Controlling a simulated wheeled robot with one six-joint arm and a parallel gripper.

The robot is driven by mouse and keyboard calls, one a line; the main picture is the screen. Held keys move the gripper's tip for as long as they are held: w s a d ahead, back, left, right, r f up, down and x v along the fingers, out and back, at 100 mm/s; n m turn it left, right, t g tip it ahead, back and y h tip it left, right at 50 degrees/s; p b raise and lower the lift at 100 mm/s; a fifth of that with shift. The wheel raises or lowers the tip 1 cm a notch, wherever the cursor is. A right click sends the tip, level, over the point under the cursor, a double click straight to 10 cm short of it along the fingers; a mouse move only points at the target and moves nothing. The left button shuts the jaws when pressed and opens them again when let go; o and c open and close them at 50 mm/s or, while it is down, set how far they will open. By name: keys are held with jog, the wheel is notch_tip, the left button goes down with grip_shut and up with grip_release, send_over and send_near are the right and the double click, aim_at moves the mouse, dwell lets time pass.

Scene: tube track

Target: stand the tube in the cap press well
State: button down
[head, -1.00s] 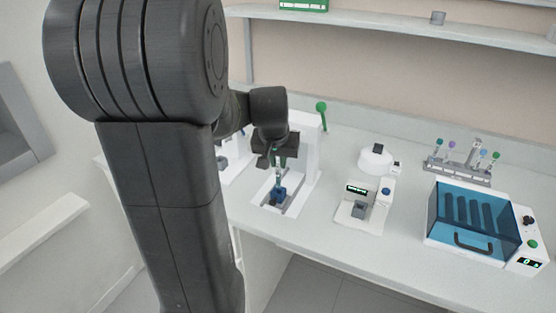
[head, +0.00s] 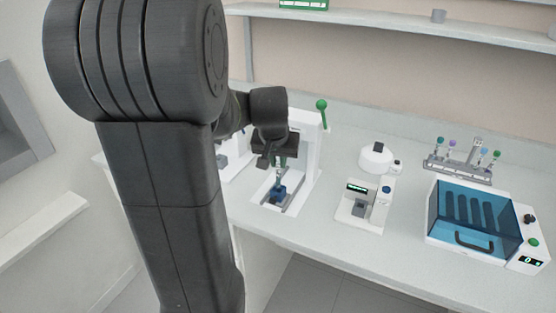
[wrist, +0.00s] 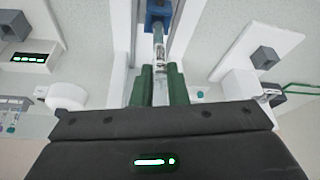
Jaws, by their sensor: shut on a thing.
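My gripper (head: 280,161) is over the white cap press (head: 310,160), which has a green lever (head: 321,104). In the wrist view its green fingers (wrist: 161,88) are shut on a clear tube (wrist: 159,52) with a printed label. The tube points at the blue well (wrist: 158,15) of the press, which also shows in the head view (head: 279,191). The tube's far end meets or overlaps the well in the wrist view. I cannot tell how deep it sits.
Right of the press stand a small white device with a display (head: 357,188) and a round white device (head: 376,158). Farther right are a rack of several tubes (head: 458,168) and a blue-lidded machine (head: 466,215). The front counter is clear.

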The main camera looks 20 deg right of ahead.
jog(key=shift+f, duration=0.1)
jog(key=shift+f+b, duration=0.5)
jog(key=shift+f, duration=0.2)
jog(key=shift+f+b, duration=0.45)
jog(key=shift+b, duration=0.05)
dwell(0.4)
jog(key=c, duration=1.3)
grip_release()
jog(key=shift+c, duration=0.2)
jog(key=shift+r, duration=0.1)
jog(key=v, duration=1.3)
jog(key=shift+s+r, duration=0.15)
jog(key=shift+r, duration=0.15)
